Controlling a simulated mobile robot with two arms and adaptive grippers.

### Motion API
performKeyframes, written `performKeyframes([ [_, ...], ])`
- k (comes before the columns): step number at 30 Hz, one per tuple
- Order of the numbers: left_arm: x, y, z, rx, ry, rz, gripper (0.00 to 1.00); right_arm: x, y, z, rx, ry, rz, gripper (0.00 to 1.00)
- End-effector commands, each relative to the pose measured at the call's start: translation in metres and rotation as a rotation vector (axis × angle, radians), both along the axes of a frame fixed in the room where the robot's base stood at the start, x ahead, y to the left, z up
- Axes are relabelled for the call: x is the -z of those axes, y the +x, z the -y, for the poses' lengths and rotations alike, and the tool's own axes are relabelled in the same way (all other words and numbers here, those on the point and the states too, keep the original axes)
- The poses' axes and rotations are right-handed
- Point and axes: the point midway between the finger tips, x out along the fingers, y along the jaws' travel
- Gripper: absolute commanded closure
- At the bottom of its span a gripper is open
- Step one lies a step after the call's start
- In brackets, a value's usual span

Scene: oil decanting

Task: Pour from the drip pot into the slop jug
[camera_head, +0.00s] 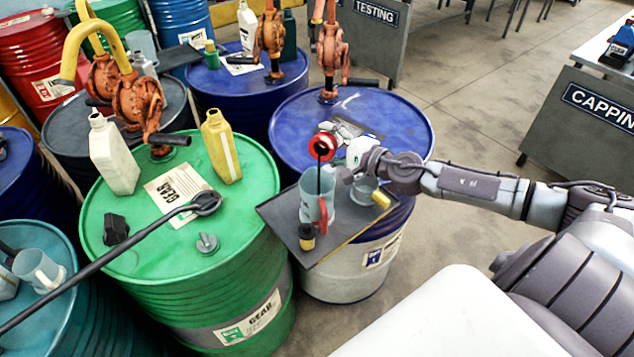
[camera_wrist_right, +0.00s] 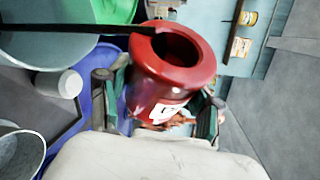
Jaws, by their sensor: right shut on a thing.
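The drip pot is a small red pot (camera_head: 322,146), tilted above the slop jug. My right gripper (camera_head: 352,158) is shut on it, and the wrist view shows the red pot (camera_wrist_right: 172,75) between the two fingers. A thin dark stream (camera_head: 319,178) runs from its lip down into the slop jug, a clear grey-blue jug (camera_head: 311,207) standing upright below. The stream also leaves the rim in the wrist view (camera_wrist_right: 75,29). The level in the jug is hard to read. My left gripper is not in view.
The jug stands on a dark tray (camera_head: 283,222) by a blue drum (camera_head: 405,115). A red piece, a small black-and-yellow bottle (camera_head: 307,237) and a yellow cylinder (camera_head: 381,199) are close by. A green drum (camera_head: 150,262) at left carries bottles and a long black rod (camera_head: 110,259).

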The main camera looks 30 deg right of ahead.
Motion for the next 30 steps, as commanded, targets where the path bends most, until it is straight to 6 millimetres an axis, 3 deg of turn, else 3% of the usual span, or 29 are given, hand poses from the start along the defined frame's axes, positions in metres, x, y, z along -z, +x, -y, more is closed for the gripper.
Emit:
performKeyframes([
  [30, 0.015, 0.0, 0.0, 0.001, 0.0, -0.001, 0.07, 0.006, -0.005, -0.008, -0.001, -0.1, 0.072, 0.87],
])
